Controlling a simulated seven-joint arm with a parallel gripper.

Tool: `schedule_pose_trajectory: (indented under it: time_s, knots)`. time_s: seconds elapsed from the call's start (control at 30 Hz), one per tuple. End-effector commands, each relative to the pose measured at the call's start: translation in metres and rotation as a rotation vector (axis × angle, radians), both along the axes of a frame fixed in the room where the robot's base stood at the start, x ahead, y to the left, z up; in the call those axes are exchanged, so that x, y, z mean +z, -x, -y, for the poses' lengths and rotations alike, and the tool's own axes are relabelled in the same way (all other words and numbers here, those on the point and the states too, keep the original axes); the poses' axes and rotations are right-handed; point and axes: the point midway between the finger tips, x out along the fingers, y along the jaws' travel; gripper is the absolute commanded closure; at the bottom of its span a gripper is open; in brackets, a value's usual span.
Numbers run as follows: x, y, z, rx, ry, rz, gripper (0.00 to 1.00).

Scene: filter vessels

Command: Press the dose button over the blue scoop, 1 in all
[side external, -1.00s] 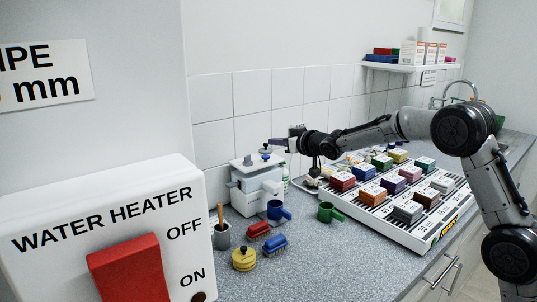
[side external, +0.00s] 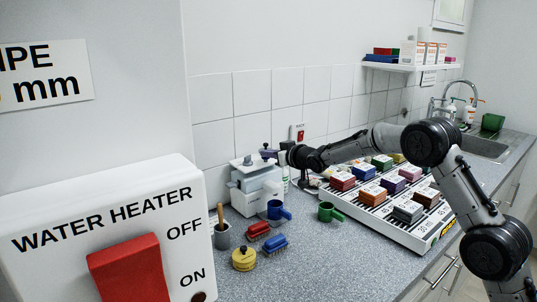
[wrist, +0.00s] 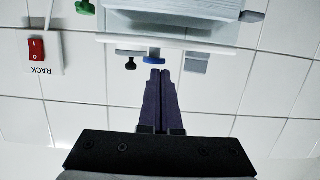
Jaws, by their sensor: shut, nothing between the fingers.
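The white dispenser (side external: 250,186) stands against the tiled wall. The blue scoop (side external: 275,209) sits at its front, under its right side. In the wrist view, where the scene appears upside down, a blue button (wrist: 154,57) stands on the dispenser's top plate (wrist: 220,48), between a black knob (wrist: 131,58) and a grey block (wrist: 197,63). My gripper (wrist: 160,72) is shut and empty, its dark purple fingertips very close to the blue button. I cannot tell whether they touch. In the side view my gripper (side external: 270,153) is at the dispenser's top and hides the button.
A green scoop (side external: 327,211) stands right of the blue one. Red (side external: 259,230) and blue (side external: 275,243) brushes, a yellow lidded pot (side external: 243,259) and a grey cup (side external: 221,236) are in front. A rack (side external: 388,232) of coloured blocks fills the right. A red switch (wrist: 37,47) is on the wall.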

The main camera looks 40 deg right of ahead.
Motion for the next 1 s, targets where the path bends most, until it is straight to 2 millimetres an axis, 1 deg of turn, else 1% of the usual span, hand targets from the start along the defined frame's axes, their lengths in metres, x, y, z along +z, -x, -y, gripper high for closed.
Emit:
schedule_pose_trajectory:
  time_s: [0.07, 0.23, 0.6, 0.67, 0.77, 0.93, 1.0]
  knots:
    - [-0.005, 0.000, 0.000, 0.000, 0.000, -0.002, 1.00]
    - [-0.023, 0.000, 0.000, 0.000, 0.000, -0.003, 1.00]
    - [-0.028, 0.001, 0.000, 0.000, 0.000, -0.014, 1.00]
    - [-0.025, 0.001, 0.000, 0.000, 0.000, -0.015, 1.00]
    - [-0.012, 0.001, 0.000, 0.000, 0.000, -0.009, 1.00]
    - [0.026, 0.001, 0.000, 0.000, 0.003, 0.010, 1.00]
    - [0.026, 0.016, 0.000, 0.000, 0.000, 0.006, 1.00]
